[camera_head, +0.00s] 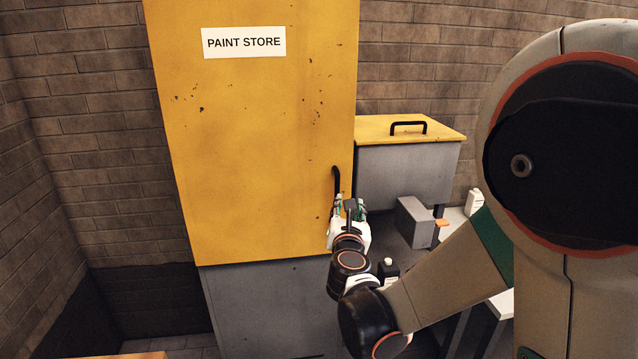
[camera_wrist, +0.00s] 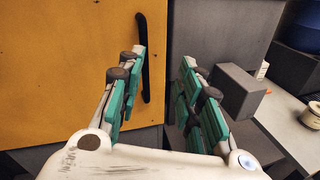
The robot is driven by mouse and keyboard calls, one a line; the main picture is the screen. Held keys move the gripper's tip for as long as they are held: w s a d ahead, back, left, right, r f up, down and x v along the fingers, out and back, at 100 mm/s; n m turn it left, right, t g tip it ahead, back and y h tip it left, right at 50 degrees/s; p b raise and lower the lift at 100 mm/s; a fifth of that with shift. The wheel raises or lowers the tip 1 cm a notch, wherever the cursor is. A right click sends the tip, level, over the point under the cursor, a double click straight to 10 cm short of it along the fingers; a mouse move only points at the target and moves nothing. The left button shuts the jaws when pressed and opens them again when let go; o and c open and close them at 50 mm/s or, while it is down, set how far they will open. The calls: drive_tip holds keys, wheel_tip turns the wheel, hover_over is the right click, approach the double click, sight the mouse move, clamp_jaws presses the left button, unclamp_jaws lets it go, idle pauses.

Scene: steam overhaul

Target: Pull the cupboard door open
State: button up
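The cupboard door (camera_head: 255,130) is a tall yellow, chipped panel with a white "PAINT STORE" sign (camera_head: 244,42); it looks shut. It fills the left of the wrist view (camera_wrist: 60,70). Its handle (camera_head: 337,181) is a black upright bar near the door's right edge. My gripper (camera_head: 349,204) is at the handle's lower end in the head view. In the wrist view my gripper (camera_wrist: 163,60) is open, with green-padded fingers apart and nothing held. The handle (camera_wrist: 151,50) shows beyond the fingers, closer to the left one. I cannot tell whether they touch.
A grey chest (camera_head: 405,172) with a yellow lid and black lid handle stands right of the cupboard. A grey block (camera_head: 414,222) and a small black bottle (camera_head: 388,270) are near my arm. A brick wall (camera_head: 90,110) is at the left.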

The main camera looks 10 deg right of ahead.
sight(337, 187)
drive_tip(key=w+n, duration=0.1)
drive_tip(key=w, duration=0.4)
drive_tip(key=w+n+b, duration=0.1)
drive_tip(key=w, duration=0.4)
drive_tip(key=w+f+n+b, duration=0.1)
drive_tip(key=w, duration=0.3)
drive_tip(key=shift+w+d+t+y, duration=0.35)
drive_tip(key=shift+w+t+y, duration=0.05)
clamp_jaws()
